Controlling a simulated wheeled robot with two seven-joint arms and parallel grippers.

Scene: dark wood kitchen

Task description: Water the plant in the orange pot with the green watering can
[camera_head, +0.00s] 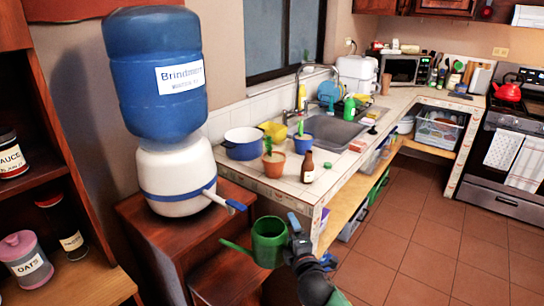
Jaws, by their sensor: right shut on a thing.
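The green watering can (267,243) is held in the air by my right gripper (291,240), low in the middle of the head view. The can looks upright, with its spout pointing left. It is in front of the water dispenser's wooden stand and below the counter's near end. The gripper is on the can's right side, and its fingertips are partly hidden. The orange pot (273,167) with a small green plant (268,146) stands on the tiled counter, above the can in the picture and apart from it. My left gripper is not in view.
A brown bottle (307,168), a blue pot with a cactus (303,144) and a blue cooking pot (243,147) stand near the orange pot. The water dispenser (176,178), with its tap sticking out, stands at left. The floor (420,240) at right is clear.

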